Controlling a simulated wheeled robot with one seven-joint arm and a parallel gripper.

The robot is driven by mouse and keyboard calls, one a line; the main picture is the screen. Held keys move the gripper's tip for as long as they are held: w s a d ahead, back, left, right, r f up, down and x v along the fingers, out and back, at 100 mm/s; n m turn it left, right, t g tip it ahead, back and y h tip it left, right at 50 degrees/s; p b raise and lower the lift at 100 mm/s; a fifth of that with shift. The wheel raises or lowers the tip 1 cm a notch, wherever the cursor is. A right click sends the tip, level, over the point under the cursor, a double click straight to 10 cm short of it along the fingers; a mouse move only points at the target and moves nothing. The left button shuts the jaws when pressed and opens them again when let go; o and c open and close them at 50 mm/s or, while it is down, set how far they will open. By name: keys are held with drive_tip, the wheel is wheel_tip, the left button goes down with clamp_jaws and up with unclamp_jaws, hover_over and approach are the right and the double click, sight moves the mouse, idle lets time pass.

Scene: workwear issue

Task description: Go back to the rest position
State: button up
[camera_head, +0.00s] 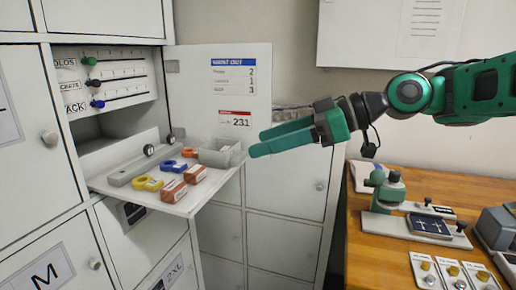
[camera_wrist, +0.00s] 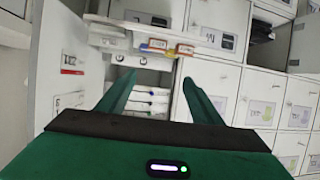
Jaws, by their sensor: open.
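My gripper (camera_head: 268,143) is green and open, with nothing between its fingers. In the head view it hangs in the air to the right of an open locker compartment, in front of the open door (camera_head: 220,85). In the wrist view both fingers (camera_wrist: 158,95) are apart and point at the lockers. My arm reaches in from the right. The rest position itself is not marked in either view.
A wooden bench (camera_head: 390,255) at right carries a green-topped device (camera_head: 384,190) and several button plates (camera_head: 453,273). A white board hangs above.

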drive_tip(key=s+d+f+m+t+h, duration=0.1)
drive_tip(key=d+f+m+h, duration=0.45)
drive_tip(key=d+f, duration=0.5)
drive_tip(key=s+d+f+m+t+h, duration=0.1)
drive_tip(key=d+f+m+h, duration=0.45)
drive_tip(key=d, duration=0.75)
drive_tip(key=s+d+f+m+g, duration=0.1)
drive_tip(key=s+d+f+m, duration=0.2)
drive_tip(key=s+d, duration=0.2)
drive_tip(key=s+d+f+m+g+h, duration=0.1)
drive_tip(key=s+d+f+m+g, duration=0.1)
drive_tip(key=s, duration=0.7)
drive_tip(key=s+d+f+m+g, duration=0.2)
drive_tip(key=s+d+f+m, duration=0.2)
drive_tip(key=s+d, duration=0.3)
drive_tip(key=shift+d+f+m+h, duration=0.4)
drive_tip(key=shift+m, duration=0.5)
drive_tip(key=shift+w+f, duration=0.25)
drive_tip(key=shift+w, duration=0.45)
